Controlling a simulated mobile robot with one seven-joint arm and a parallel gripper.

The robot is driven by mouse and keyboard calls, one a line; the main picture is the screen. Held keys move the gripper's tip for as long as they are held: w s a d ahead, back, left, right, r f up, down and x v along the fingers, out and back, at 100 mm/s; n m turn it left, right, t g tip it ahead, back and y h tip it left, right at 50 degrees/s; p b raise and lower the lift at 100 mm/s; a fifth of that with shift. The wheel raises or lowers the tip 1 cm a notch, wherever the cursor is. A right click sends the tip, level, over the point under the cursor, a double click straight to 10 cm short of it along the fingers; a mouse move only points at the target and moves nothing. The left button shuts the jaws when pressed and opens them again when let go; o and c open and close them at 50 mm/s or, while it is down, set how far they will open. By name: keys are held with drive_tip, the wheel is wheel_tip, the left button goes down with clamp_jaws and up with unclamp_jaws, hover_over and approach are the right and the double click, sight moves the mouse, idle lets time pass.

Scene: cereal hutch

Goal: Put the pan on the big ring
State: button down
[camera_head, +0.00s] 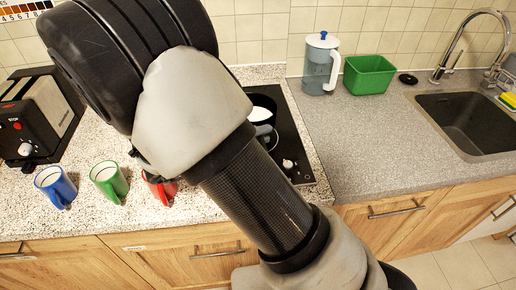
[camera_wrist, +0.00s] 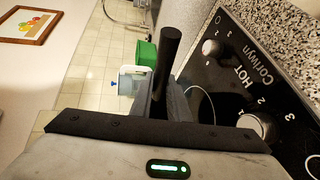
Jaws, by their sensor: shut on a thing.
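The pan (camera_head: 263,101) shows in the head view as a dark rim with a pale inside, over the black hob (camera_head: 305,172). My arm covers its left part. In the wrist view my gripper (camera_wrist: 165,102) is shut on a black handle (camera_wrist: 171,45), which appears to be the pan's. The pan's body is hidden in that view. The hob (camera_wrist: 228,98) lies at the right there, with knobs and the word HOT. A thin curved line on it may be a ring's edge. The big ring cannot be made out clearly, and I cannot tell whether the pan touches the hob.
Blue (camera_head: 55,187), green (camera_head: 109,182) and red (camera_head: 160,188) mugs stand left of the hob. A toaster (camera_head: 40,115) is behind them. A pitcher (camera_head: 320,65) and green tub (camera_head: 369,76) stand at the back right, near the sink (camera_head: 465,125). The right counter's front is clear.

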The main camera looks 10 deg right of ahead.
drive_tip(key=shift+f+b, duration=0.45)
drive_tip(key=shift+f, duration=2.25)
drive_tip(key=c, duration=1.7)
unclamp_jaws()
drive_tip(key=shift+f, duration=0.1)
